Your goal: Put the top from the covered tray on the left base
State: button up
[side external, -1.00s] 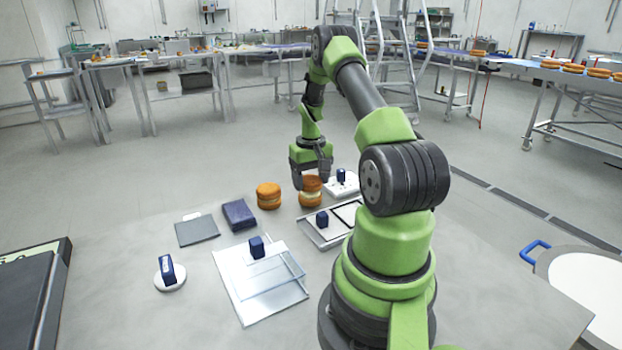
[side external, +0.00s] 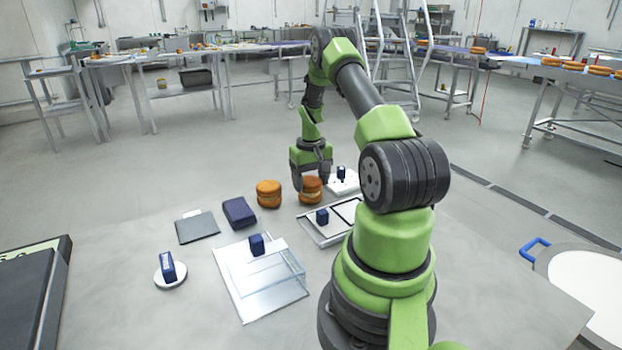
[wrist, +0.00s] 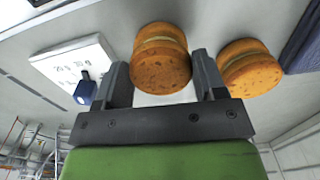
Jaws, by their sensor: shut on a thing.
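My gripper (side external: 311,184) points down over the right of two orange-brown rounds. Its jaws are shut on the upper disc, the top (wrist: 160,72), which sits between the fingers in the wrist view. Below it is a base (wrist: 160,32) with a pale filling band between. The top looks level and on the base or almost touching it; exact contact is hard to tell. The other round (side external: 268,194) stands to the left in the side view, with a top on it. A clear-covered tray (side external: 262,308) with a blue handle block lies nearer the camera; no round shows in it.
A two-part tray (side external: 318,238) and a white board (side external: 345,187), each with a blue block, lie close to the gripper. A navy box (side external: 239,213), a grey slab (side external: 197,229) and a white disc with a blue handle (side external: 168,273) lie left.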

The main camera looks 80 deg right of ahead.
jog(key=shift+f, duration=0.25)
jog(key=o, duration=0.9)
jog(key=shift+c, duration=0.2)
jog(key=shift+r, duration=3.5)
